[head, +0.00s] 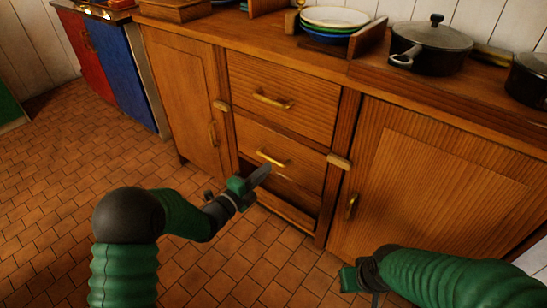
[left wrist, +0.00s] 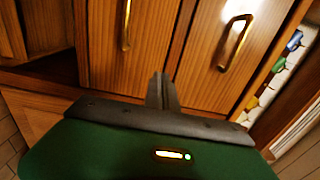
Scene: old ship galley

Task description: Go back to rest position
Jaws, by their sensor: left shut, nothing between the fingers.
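My left gripper (head: 260,175) is in front of the lower brass-handled drawer (head: 300,168) of the wooden cabinet, just below its handle (head: 272,158) in the head view. Its fingers are together and hold nothing. In the left wrist view the closed fingers (left wrist: 163,92) point toward wooden fronts with two brass handles; I cannot tell whether they touch the wood. My right gripper (head: 352,279) shows only in part at the bottom of the head view, in front of the right cabinet door (head: 430,190). Its fingers are hard to make out.
The upper drawer (head: 285,95) looks closed. A dark gap shows beneath the lower drawer. On the counter are stacked plates (head: 335,17) in a wooden rack and a lidded pot (head: 430,45). A blue cabinet (head: 122,75) stands left. The tiled floor (head: 60,170) at left is clear.

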